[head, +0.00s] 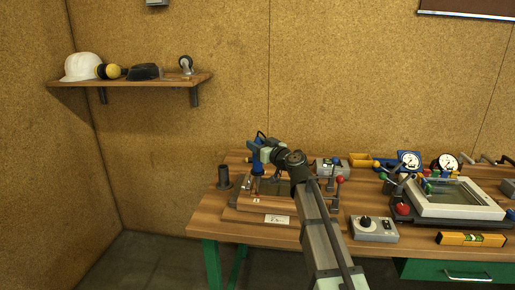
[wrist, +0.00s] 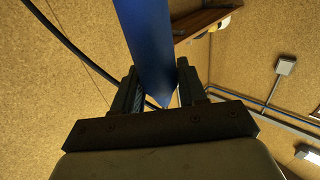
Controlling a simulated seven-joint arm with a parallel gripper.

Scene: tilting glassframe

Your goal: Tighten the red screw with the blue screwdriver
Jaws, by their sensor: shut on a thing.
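My gripper (head: 259,150) is over the left part of the workbench. In the wrist view my gripper (wrist: 157,92) has its two dark fingers shut on the blue screwdriver (wrist: 146,45). The blue screwdriver also shows in the head view (head: 256,161), roughly upright beside the gripper, above the wooden board. Its tip cannot be made out. I cannot pick out the red screw in either view; the arm and gripper cover part of the board.
A wooden board (head: 262,204) lies on the bench (head: 215,228). A dark cylindrical holder (head: 224,177) stands at the left. A red-knobbed lever (head: 339,181), a grey control box (head: 373,228), a white glass frame (head: 455,199) and a yellow level (head: 470,239) are to the right.

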